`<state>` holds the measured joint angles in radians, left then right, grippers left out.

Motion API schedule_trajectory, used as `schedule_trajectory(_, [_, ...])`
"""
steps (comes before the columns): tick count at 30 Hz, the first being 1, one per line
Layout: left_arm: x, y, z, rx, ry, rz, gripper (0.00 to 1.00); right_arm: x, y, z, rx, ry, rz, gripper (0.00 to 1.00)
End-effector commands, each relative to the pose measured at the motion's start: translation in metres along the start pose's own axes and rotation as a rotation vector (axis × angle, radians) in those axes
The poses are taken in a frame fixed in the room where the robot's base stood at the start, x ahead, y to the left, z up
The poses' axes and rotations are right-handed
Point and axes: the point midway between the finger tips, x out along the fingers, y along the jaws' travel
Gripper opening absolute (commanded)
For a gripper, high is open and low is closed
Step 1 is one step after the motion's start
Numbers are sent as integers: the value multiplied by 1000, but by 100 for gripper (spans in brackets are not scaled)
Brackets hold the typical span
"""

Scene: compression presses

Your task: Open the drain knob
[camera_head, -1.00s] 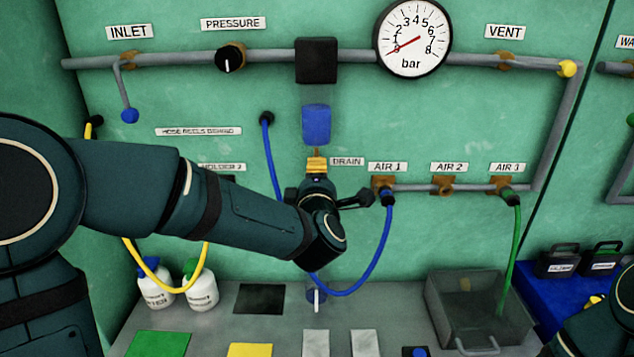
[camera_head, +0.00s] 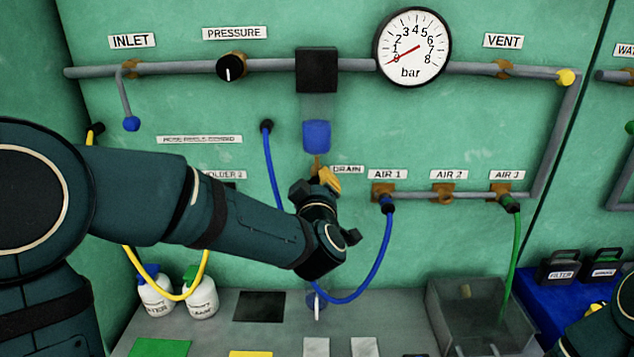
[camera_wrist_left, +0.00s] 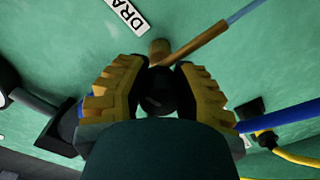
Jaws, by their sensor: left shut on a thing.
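The drain knob is a small dark knob (camera_wrist_left: 158,95) below the filter bowl, beside the DRAIN label (camera_head: 347,169). In the head view my left gripper (camera_head: 326,180) hides it. In the left wrist view my left gripper (camera_wrist_left: 158,100) has its yellow ridged fingers on both sides of the knob, shut on it. A brass stem (camera_wrist_left: 190,42) runs from the knob's fitting up to the right. The blue filter bowl (camera_head: 316,136) hangs just above the gripper. My right gripper is not in view; only part of my right arm shows at the lower right.
A blue hose (camera_head: 383,260) loops close to my left wrist, from the AIR 1 outlet (camera_head: 383,192). A clear bin (camera_head: 473,318) stands on the bench at right. Two white bottles (camera_head: 202,297) stand at left. The gauge (camera_head: 411,47) needle points near 0.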

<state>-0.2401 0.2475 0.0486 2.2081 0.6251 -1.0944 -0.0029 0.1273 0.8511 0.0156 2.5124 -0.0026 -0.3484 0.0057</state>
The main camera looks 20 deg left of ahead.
Motion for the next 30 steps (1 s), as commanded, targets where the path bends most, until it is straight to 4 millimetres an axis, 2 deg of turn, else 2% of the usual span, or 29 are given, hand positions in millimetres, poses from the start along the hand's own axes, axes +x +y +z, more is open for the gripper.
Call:
schedule_trajectory(10, [0, 0, 2, 105, -4, 0, 0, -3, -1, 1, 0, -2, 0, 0])
schedule_trajectory(25, [-1, -1, 3, 115, -7, -1, 0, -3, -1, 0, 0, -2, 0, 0])
schedule_trajectory(26, [-1, -1, 3, 115, -7, -1, 30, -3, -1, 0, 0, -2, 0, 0])
schedule_trajectory(27, [-1, -1, 3, 115, -7, -1, 44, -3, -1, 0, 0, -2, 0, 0])
schedule_trajectory(28, [-1, -1, 3, 115, -7, -1, 55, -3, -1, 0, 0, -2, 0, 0])
schedule_trajectory(29, [-1, -1, 2, 115, -6, -1, 59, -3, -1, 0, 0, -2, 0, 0])
schedule_trajectory(30, [0, -1, 2, 115, -5, -1, 59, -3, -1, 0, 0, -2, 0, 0])
